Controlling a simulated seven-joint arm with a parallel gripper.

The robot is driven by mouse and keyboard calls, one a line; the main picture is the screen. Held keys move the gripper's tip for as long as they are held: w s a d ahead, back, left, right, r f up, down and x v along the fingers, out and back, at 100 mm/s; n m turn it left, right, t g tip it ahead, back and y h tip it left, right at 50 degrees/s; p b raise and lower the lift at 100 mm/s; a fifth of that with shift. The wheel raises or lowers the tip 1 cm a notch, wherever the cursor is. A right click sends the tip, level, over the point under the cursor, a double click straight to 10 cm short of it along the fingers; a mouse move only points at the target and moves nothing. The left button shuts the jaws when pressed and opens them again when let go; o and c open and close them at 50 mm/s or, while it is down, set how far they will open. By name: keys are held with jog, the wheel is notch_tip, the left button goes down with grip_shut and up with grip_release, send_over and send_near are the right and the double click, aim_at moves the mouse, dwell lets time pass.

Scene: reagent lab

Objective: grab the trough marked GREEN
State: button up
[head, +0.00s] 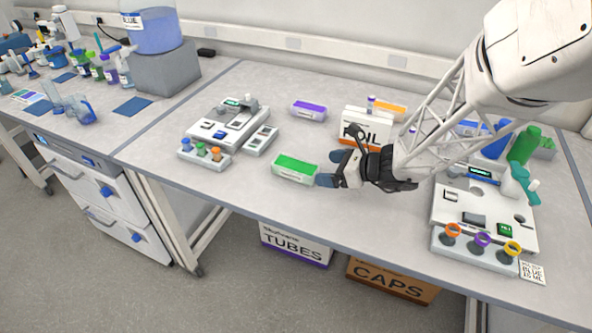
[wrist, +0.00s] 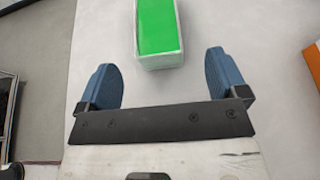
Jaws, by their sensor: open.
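The trough with green content (head: 296,167) sits on the bench near its front edge, left of my gripper in the head view. Any GREEN label on it is too small to read. My gripper (head: 328,168) is open beside the trough's right end. In the wrist view the trough (wrist: 159,35) shows at the top centre, ahead of my two blue fingers. My open gripper (wrist: 164,75) has nothing between its fingers. The trough's far end is cut off by the wrist picture's top edge.
A purple trough (head: 309,110) and an orange trough (head: 388,110) stand farther back, the orange one behind the FOIL box (head: 362,127). A device with capped tubes (head: 222,128) is left of the green trough. Another device (head: 485,215) stands at right.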

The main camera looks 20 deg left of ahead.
aim_at(305, 168)
jog(key=shift+x, duration=1.3)
jog(key=shift+a, duration=0.15)
jog(key=shift+x, duration=2.45)
jog(key=shift+s, duration=0.15)
jog(key=c, duration=1.1)
